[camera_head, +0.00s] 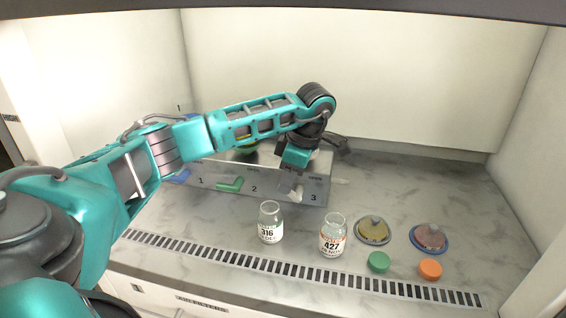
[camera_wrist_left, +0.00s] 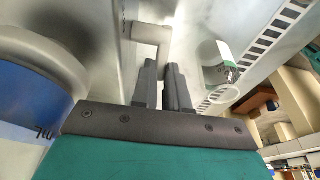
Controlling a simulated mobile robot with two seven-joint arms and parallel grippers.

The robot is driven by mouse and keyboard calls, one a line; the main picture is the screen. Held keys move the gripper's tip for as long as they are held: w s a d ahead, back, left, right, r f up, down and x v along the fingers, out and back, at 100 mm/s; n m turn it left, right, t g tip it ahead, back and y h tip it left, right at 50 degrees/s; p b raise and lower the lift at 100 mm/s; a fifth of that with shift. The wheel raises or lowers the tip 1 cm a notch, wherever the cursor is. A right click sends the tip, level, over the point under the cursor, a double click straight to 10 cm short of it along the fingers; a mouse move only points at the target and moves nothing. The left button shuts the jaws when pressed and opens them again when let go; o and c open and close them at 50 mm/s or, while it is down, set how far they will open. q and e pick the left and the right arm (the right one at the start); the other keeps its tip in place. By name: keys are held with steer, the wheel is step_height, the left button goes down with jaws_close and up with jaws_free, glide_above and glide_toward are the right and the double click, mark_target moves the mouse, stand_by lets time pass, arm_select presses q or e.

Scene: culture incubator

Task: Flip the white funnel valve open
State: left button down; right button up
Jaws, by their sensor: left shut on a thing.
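The steel panel (camera_head: 262,184) at the back carries numbered stations 1, 2 and 3. The white valve handle (camera_head: 297,194) is at station 3, low on the panel's right part and partly hidden by my gripper. My left gripper (camera_head: 290,184) reaches down in front of station 3, its fingers closed on the white handle. In the left wrist view, the two dark fingers (camera_wrist_left: 164,88) are close together at the end of the pale, bent handle (camera_wrist_left: 152,38). The exact grip is partly hidden. My right gripper does not show.
A green valve handle (camera_head: 230,184) is at station 2 and a blue one (camera_head: 179,177) at station 1. Glass bottles 316 (camera_head: 270,222) and 427 (camera_head: 333,236) stand in front.

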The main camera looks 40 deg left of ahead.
arm_select(q)
steer(key=y+p, duration=0.1)
steer(key=d+r+g+y+p, duration=0.1)
steer(key=shift+w+d+y, duration=0.1)
steer(key=shift+w+y, duration=0.2)
steer(key=shift+w, duration=0.05)
steer(key=shift+w+d+f+g+y+p, duration=0.1)
steer(key=shift+w+d+g+y+p, duration=0.15)
steer(key=shift+g+y+p, duration=0.3)
steer(key=shift+w+d+g+y+p, duration=0.1)
steer(key=shift+d+g+y+p, duration=0.2)
steer(key=shift+y, duration=0.35)
steer(key=shift+w+d+f+g+y, duration=0.25)
steer(key=shift+d+g+y, duration=0.3)
steer(key=shift+y, duration=0.5)
steer(key=shift+w+d+f+g+y, duration=0.25)
steer(key=shift+g+y, duration=0.35)
steer(key=shift+y, duration=0.45)
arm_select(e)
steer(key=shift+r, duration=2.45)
arm_select(q)
steer(key=shift+s, duration=0.1)
steer(key=c, duration=1.1)
jaws_free()
steer(key=shift+d, duration=0.1)
steer(key=shift+c, duration=0.2)
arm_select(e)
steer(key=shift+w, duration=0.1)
